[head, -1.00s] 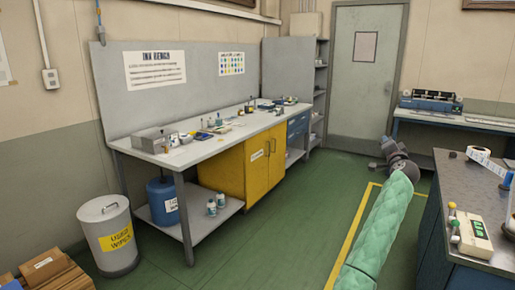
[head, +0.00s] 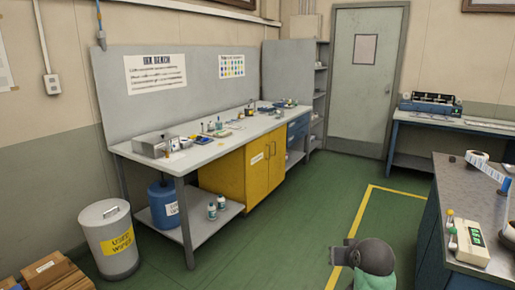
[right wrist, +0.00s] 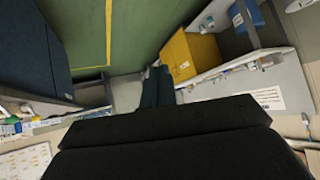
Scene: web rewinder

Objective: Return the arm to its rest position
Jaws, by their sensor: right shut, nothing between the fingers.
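My right gripper (right wrist: 158,72) shows in the right wrist view as two dark fingers close together, with nothing between them. It is over the floor, clear of the benches. In the head view, a dark rounded part of my right arm (head: 376,257) and a bit of green sleeve show at the bottom edge, right of centre. Most of that arm is out of the picture. My left gripper and arm are not in view.
The ink bench (head: 205,150) with its yellow cabinet (head: 240,168) stands at the left. A waste bin (head: 108,240) is at the front left. A grey-topped counter (head: 470,180) is close on the right. The green floor (head: 300,215) between them is free.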

